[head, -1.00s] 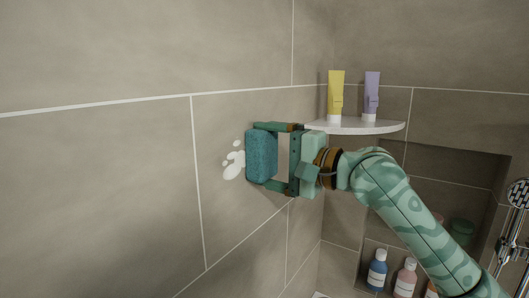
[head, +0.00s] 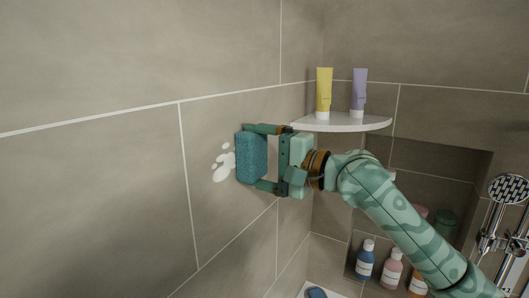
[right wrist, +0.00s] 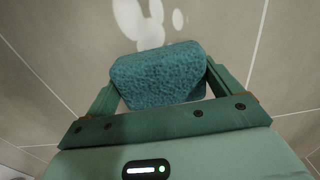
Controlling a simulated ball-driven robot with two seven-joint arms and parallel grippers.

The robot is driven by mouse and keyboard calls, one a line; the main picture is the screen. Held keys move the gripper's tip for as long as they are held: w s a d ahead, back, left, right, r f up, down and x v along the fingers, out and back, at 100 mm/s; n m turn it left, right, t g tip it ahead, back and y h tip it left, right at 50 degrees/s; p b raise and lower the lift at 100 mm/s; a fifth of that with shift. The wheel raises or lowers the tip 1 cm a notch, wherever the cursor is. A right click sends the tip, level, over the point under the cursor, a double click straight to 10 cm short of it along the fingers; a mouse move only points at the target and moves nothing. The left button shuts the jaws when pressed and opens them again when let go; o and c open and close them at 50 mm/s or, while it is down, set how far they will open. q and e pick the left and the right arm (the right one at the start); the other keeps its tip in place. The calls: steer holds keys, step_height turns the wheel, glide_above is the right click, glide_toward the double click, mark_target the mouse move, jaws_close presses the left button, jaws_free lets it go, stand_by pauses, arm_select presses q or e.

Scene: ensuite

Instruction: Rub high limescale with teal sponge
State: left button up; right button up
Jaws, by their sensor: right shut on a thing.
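The teal sponge (head: 251,158) is held between the fingers of my right gripper (head: 262,158), close to the left tiled wall. The white limescale patch (head: 224,163) is on that wall, just left of the sponge in the head view. In the right wrist view the sponge (right wrist: 160,76) spans between the two fingers, and the limescale (right wrist: 142,22) shows beyond its far edge. Part of the patch may be hidden behind the sponge. I cannot tell whether the sponge touches the wall. My left gripper is not in view.
A corner shelf (head: 342,123) with a yellow tube (head: 324,92) and a purple tube (head: 359,92) sits just right of my gripper. A niche below holds several bottles, including a blue one (head: 365,261). A shower head (head: 508,188) hangs at right. The wall at left is clear.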

mark_target(214, 168)
steer(key=shift+s+a, duration=0.85)
steer(key=shift+s, duration=0.3)
steer(key=shift+s+a, duration=0.9)
steer(key=shift+s, duration=0.3)
steer(key=shift+s+a, duration=0.85)
steer(key=shift+s, duration=0.3)
steer(key=shift+d, duration=0.1)
steer(key=shift+s+d, duration=0.3)
steer(key=shift+d, duration=0.15)
steer(key=shift+v, duration=2.4)
steer(key=v, duration=0.3)
steer(key=shift+w+a, duration=0.1)
